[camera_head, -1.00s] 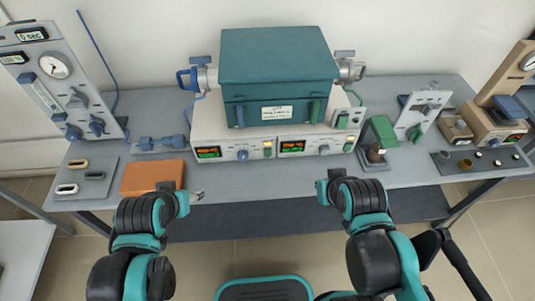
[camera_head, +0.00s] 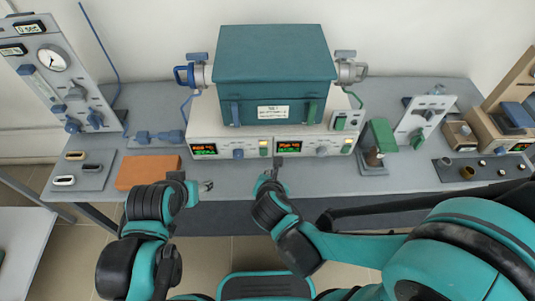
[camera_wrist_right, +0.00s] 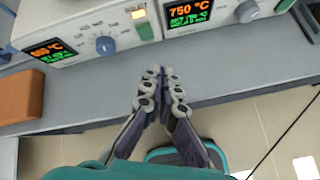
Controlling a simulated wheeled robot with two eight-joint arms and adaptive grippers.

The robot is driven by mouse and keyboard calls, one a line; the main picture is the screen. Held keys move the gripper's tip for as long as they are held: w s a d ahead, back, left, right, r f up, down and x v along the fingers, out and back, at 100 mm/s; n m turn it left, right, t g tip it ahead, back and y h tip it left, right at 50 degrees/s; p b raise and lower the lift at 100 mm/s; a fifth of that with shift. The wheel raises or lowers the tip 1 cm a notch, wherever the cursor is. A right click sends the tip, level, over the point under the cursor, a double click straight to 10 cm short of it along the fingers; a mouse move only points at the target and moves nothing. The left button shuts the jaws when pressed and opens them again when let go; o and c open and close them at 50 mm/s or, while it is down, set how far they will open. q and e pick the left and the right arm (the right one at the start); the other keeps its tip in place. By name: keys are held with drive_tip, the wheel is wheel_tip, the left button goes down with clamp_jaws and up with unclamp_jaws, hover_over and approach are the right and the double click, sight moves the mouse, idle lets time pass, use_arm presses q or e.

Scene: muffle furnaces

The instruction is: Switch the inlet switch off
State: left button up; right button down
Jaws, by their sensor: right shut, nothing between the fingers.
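The teal muffle furnace (camera_head: 272,60) stands on a white control base (camera_head: 228,136) at the bench's middle. A blue-handled fitting (camera_head: 187,76) is on its left side and a grey fitting (camera_head: 350,70) on its right.
An orange block (camera_head: 148,172) lies left of centre. A gauge panel (camera_head: 62,75) with blue knobs stands at the far left. A green device (camera_head: 378,140) and a white panel (camera_head: 425,115) stand right of the furnace. The bench front (camera_head: 240,185) is clear.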

use_arm(q)
drive_tip(key=shift+w+d, duration=0.1)
drive_tip(key=shift+d, duration=0.3)
use_arm(e)
drive_tip(key=a+n, duration=0.1)
drive_tip(key=n, duration=0.1)
drive_tip(key=a+f+n, duration=0.1)
drive_tip(key=n, duration=0.2)
drive_tip(key=shift+s+a+f+t, duration=0.1)
drive_tip(key=shift+s+a+t, duration=0.05)
drive_tip(key=shift+t, duration=0.25)
drive_tip(key=b, duration=0.4)
approach(262, 153)
drive_tip(key=f, duration=0.4)
drive_tip(key=shift+w+d, duration=0.25)
drive_tip(key=w, duration=0.3)
drive_tip(key=shift+w+r+b, duration=0.1)
drive_tip(key=shift+r+b, duration=0.15)
drive_tip(key=shift+b, duration=0.1)
drive_tip(key=shift+w+r, duration=0.1)
drive_tip(key=shift+w, duration=0.35)
use_arm(q)
wheel_tip(262, 153, down, 5)
drive_tip(key=shift+r, duration=0.1)
